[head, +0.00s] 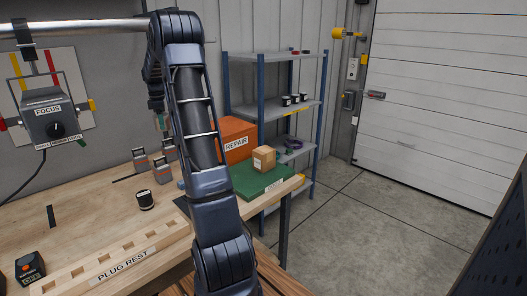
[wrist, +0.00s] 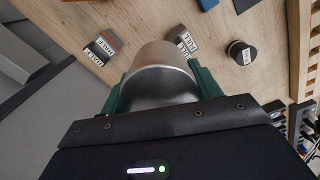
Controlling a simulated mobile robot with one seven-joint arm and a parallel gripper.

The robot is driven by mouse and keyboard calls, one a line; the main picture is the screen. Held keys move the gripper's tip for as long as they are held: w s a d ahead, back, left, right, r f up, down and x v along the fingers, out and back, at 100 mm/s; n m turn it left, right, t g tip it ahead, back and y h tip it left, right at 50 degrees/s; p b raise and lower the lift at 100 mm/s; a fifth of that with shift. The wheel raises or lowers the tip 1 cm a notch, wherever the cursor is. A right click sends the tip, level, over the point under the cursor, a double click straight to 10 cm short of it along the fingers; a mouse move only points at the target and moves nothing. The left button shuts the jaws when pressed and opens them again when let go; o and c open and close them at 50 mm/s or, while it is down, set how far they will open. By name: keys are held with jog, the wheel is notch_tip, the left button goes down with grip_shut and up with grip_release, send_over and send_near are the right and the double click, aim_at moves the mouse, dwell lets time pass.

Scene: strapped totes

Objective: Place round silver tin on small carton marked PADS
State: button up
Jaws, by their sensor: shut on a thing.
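The round silver tin (wrist: 165,58) is between the green fingers of my gripper (wrist: 162,74) in the wrist view. The fingers are shut on its sides, and the tin is held above the wooden bench. In the head view my arm hides most of the gripper, and I cannot make out the tin.
An orange bin marked REPAIR (head: 236,134) stands behind the carton. Grey blocks (head: 162,171) and a black round container (head: 146,200) stand on the bench. A wooden PLUG REST rack (head: 125,264) lies in front. A blue-posted shelf (head: 275,105) stands beyond the bench.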

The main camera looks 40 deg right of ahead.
jog(key=s+d+r+m, duration=0.25)
jog(key=s+d, duration=0.25)
jog(key=d, duration=0.5)
notch_tip(320, 180, up, 6)
jog(key=m, duration=1.1)
send_over(264, 150)
notch_tip(264, 150, down, 20)
jog(key=shift+w+d+r, duration=0.1)
jog(key=shift+d+r, duration=0.05)
jog(key=shift+r, duration=0.1)
jog(key=shift+f, duration=0.15)
jog(key=o, duration=1.1)
notch_tip(264, 150, up, 12)
jog(key=shift+r, duration=0.2)
